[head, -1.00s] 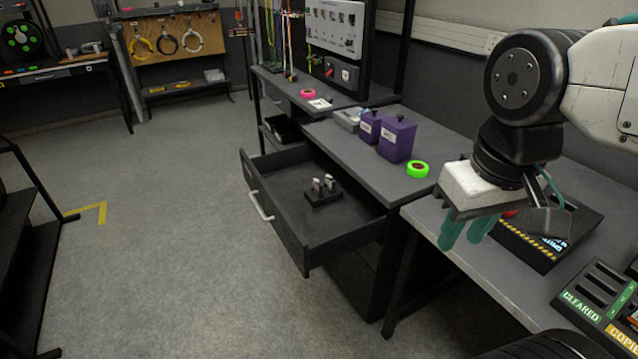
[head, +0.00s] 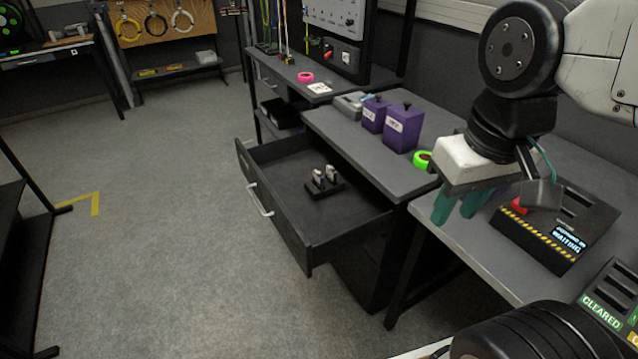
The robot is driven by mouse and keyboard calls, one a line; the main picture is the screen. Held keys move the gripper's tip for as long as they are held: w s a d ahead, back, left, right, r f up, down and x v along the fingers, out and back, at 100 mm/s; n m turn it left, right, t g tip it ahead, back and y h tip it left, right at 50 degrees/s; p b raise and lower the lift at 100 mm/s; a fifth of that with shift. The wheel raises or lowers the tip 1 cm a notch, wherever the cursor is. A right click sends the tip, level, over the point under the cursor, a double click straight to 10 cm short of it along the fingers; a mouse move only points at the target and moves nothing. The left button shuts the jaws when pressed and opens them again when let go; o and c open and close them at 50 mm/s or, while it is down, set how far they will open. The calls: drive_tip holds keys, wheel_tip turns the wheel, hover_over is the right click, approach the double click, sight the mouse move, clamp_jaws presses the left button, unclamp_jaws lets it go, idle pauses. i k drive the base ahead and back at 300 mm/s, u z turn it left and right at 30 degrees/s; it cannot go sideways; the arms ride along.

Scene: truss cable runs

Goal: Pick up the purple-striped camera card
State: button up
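No card with a purple stripe can be made out in the head view. Several small pale upright pieces (head: 325,174) stand in a black holder (head: 326,189) in the open drawer (head: 290,222); they are too small to show any stripe. My gripper (head: 457,212), with green fingers, hangs at the right over the near bench's edge, well right of the drawer. Its fingers are apart and nothing shows between them.
Two purple boxes (head: 403,128), a green tape roll (head: 423,160) and a pink tape roll (head: 305,77) lie on the benches. A black device with a lit screen (head: 568,238) and a tray marked CLEARED (head: 605,308) are at right.

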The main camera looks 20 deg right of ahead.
sight(318, 179)
drive_tip(key=z, duration=0.05)
drive_tip(key=k, duration=0.6)
drive_tip(key=u, duration=0.45)
drive_tip(key=i, duration=1.5)
drive_tip(key=z, duration=0.65)
